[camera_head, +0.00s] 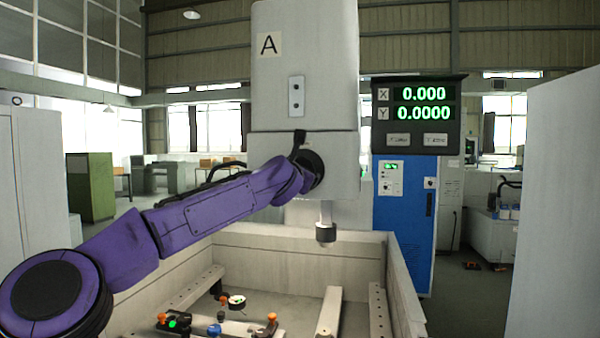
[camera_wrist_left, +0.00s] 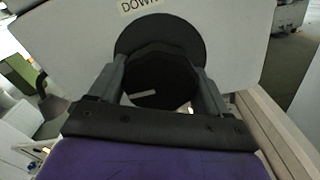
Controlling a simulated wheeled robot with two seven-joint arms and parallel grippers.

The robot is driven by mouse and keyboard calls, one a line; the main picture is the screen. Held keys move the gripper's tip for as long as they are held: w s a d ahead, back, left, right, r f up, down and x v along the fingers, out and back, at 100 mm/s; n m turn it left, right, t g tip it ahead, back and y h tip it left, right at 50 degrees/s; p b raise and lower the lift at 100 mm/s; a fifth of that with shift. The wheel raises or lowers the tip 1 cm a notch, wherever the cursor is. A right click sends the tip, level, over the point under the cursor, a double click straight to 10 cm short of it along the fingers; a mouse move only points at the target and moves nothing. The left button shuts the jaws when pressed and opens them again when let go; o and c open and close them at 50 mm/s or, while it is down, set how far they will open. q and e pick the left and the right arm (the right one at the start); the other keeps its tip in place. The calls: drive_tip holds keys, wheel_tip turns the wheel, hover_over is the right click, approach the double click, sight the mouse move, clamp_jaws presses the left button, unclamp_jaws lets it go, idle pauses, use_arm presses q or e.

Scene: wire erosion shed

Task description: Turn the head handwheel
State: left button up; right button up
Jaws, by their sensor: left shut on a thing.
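The head handwheel (camera_head: 316,168) is a black round wheel on the lower part of the grey machine head (camera_head: 305,80), partly hidden by my left gripper (camera_head: 300,160). In the left wrist view the wheel's dark disc (camera_wrist_left: 160,28) lies flat against the pale head, with a black hub standing out from it. My left gripper (camera_wrist_left: 160,72) has one finger on each side of this hub and is shut on it. A label reading "DOWN" (camera_wrist_left: 138,5) sits above the wheel. My right gripper is not in view.
A display (camera_head: 418,105) reads X 0.000 and Y 0.0000. Below the head hangs a short spindle (camera_head: 326,232), over an open tank (camera_head: 290,242) holding rails and small coloured parts. A blue cabinet (camera_head: 404,220) stands behind, and a pale panel (camera_head: 560,200) at the right.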

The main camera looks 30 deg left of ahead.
use_arm(q)
drive_tip(key=shift+f, duration=0.1)
drive_tip(key=n+b, duration=0.2)
drive_tip(key=n, duration=0.2)
drive_tip(key=shift+f+b, duration=0.15)
drive_tip(key=shift+b, duration=0.2)
drive_tip(key=n+b, duration=0.2)
drive_tip(key=n, duration=0.3)
drive_tip(key=shift+n+b, duration=0.4)
drive_tip(key=n+b, duration=0.2)
drive_tip(key=n, duration=0.3)
drive_tip(key=shift+n+b, duration=0.75)
drive_tip(key=shift+n, duration=1.75)
drive_tip(key=shift+r, duration=0.2)
drive_tip(key=o, duration=1)
drive_tip(key=shift+w+d, duration=0.1)
